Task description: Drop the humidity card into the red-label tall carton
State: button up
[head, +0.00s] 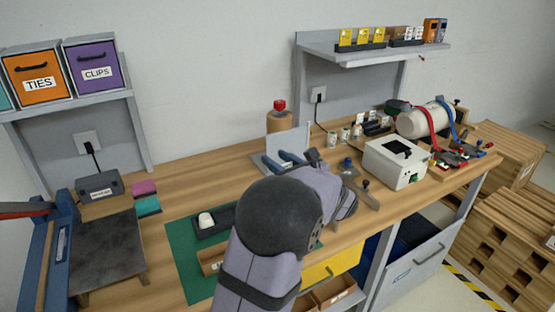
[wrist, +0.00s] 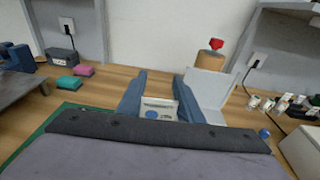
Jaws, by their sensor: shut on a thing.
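The humidity card (wrist: 158,108) is a small pale card with a blue round spot, seen between my fingers in the wrist view. My gripper (wrist: 160,84) is shut on it, with one blue-grey finger on either side. In the head view, my gripper (head: 283,160) is over the back of the bench, by a light grey upright panel (head: 298,140); my arm hides the card there. I cannot make out a tall carton with a red label for certain in either view. Open cardboard boxes (head: 334,291) show low at the front, partly hidden by my arm.
A brown cylinder with a red knob (head: 280,121) stands behind my gripper. A white device (head: 394,165) and a white tank (head: 425,119) are to the right. A green mat (head: 180,248) and a dark plate (head: 105,250) lie left. Small boxes line the upper shelf (head: 375,53).

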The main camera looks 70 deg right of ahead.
jog(key=shift+f+b, duration=1.1)
jog(key=shift+f, duration=0.4)
jog(key=o, duration=1.1)
jog(key=shift+c, duration=0.2)
jog(key=shift+r, duration=0.15)
notch_tip(320, 180, up, 10)
jog(key=shift+b, duration=0.3)
